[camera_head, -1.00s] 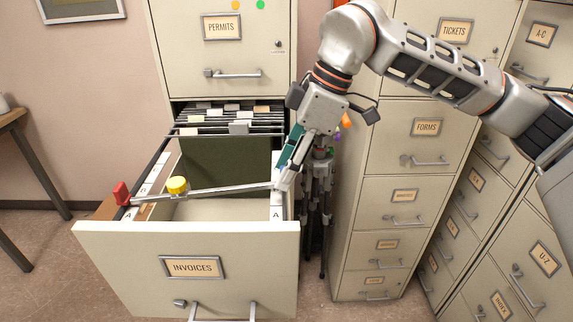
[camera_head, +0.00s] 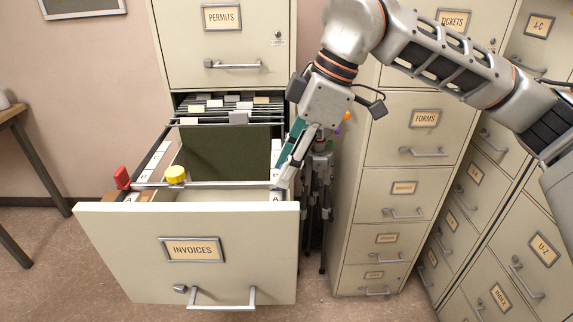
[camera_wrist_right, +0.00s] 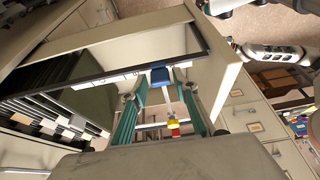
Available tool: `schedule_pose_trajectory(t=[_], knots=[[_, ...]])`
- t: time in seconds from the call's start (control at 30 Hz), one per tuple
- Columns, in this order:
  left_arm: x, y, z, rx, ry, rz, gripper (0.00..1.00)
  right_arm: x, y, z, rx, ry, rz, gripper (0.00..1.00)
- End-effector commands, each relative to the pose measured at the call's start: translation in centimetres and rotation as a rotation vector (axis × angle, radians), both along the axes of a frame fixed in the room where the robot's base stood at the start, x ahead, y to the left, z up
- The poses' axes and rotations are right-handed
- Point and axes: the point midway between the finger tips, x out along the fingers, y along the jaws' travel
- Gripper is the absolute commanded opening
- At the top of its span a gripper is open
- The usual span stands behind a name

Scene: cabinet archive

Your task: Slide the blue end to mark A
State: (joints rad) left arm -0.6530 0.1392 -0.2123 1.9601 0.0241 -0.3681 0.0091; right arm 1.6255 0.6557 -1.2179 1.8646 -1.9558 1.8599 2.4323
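A grey bar (camera_head: 225,186) lies across the open INVOICES drawer (camera_head: 125,225), about level with its front. Its red end (camera_head: 122,177) is on the left rail, and a yellow knob (camera_head: 176,175) stands near it. The blue end (camera_wrist_right: 160,76) shows in the wrist view; in the head view my right gripper (camera_head: 283,176) hides it. The right gripper's fingers stand apart, one on each side of the blue end; contact is unclear. The right mark A (camera_head: 276,198) is just in front of the bar's right end. My left arm (camera_wrist_right: 275,51) seems to show in the wrist view, its gripper unclear.
Hanging files (camera_head: 230,108) fill the drawer's back, behind a dark green divider (camera_head: 228,152). A cabinet (camera_head: 398,180) stands close on the right, with a dark stand in the gap beside the drawer. A table (camera_head: 12,115) is at the far left.

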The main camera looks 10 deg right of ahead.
Motion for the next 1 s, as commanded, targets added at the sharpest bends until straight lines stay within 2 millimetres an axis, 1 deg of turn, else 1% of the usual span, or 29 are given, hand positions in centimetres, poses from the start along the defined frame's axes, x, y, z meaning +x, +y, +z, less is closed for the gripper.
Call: schedule_pose_trajectory(t=[0.2, 0.37, 0.47, 0.57, 0.8, 1.0], knots=[[0.6, 0.0, 0.6, -0.002, -0.015, 0.0, 0.26, 0.0, 0.0, 0.0, 0.0, 0.0, 0.0, 0.38], [0.3, 0.1, 0.3, 0.001, -0.008, -0.001, 0.26, 0.0, -0.1, 0.1, 0.0, 0.0, 0.0, 0.38], [0.3, 0.0, 0.2, 0.002, -0.007, -0.001, 0.26, 0.0, -0.3, 0.8, 0.0, -0.002, -0.002, 0.38], [0.3, 0.0, 0.2, 0.001, -0.007, 0.0, 0.26, -0.1, -0.8, 2.1, 0.0, -0.003, -0.001, 0.38], [0.3, 0.0, 0.2, -0.001, -0.006, 0.0, 0.26, -0.4, -2.7, 6.7, 0.001, -0.005, -0.002, 0.38], [0.3, 0.0, 0.2, -0.001, -0.006, 0.0, 0.26, -0.7, -3.9, 9.7, 0.001, -0.002, -0.002, 0.38]])
